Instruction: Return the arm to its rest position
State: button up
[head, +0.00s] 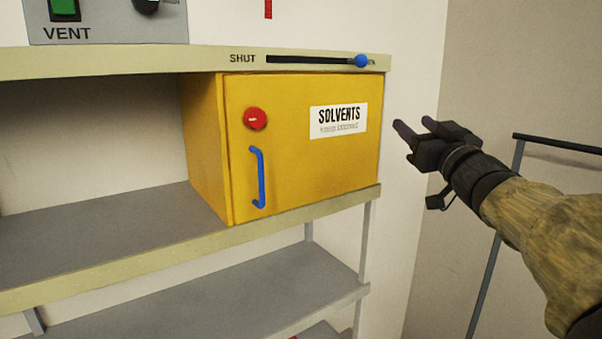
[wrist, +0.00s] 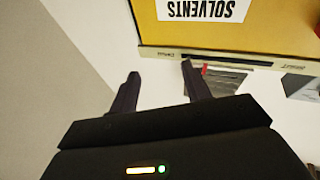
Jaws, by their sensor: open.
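My gripper (head: 413,124) is to the right of the yellow cabinet in the head view, apart from it, with its fingers pointing to the upper left. It is open and empty. In the wrist view its two dark fingers (wrist: 160,80) stand apart with only the pale wall between them. My arm (head: 530,215), in a camouflage sleeve, reaches in from the lower right. The yellow cabinet (head: 300,170) marked SOLVENTS has a red round button and a blue handle (head: 257,178); its door looks closed. It also shows in the wrist view (wrist: 270,25).
The cabinet stands on a metal shelf unit (head: 100,265). A slider with a blue knob (head: 361,61) sits on the shelf edge above, at the end away from SHUT. A VENT panel (head: 105,18) is at upper left. A dark rail (head: 555,143) stands behind my arm at right.

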notch_tip(320, 180, down, 26)
jog(key=a+m+g+h, duration=0.1)
jog(key=m+g+h, duration=0.4)
jog(key=g+h, duration=0.15)
jog(key=s+a+f+g, duration=0.2)
jog(key=s+f+g, duration=0.2)
jog(key=s+f, duration=0.3)
jog(key=s+a+f+g+y, duration=0.1)
jog(key=s+a+f+g, duration=0.2)
jog(key=s+f, duration=0.4)
jog(key=s+a+f+n+g, duration=0.1)
jog(key=s+a+f+g, duration=0.2)
jog(key=s+f+g, duration=0.2)
notch_tip(320, 180, down, 3)
jog(key=shift+s+b, duration=0.45)
jog(key=shift+s, duration=0.55)
jog(key=shift+w+a, duration=0.1)
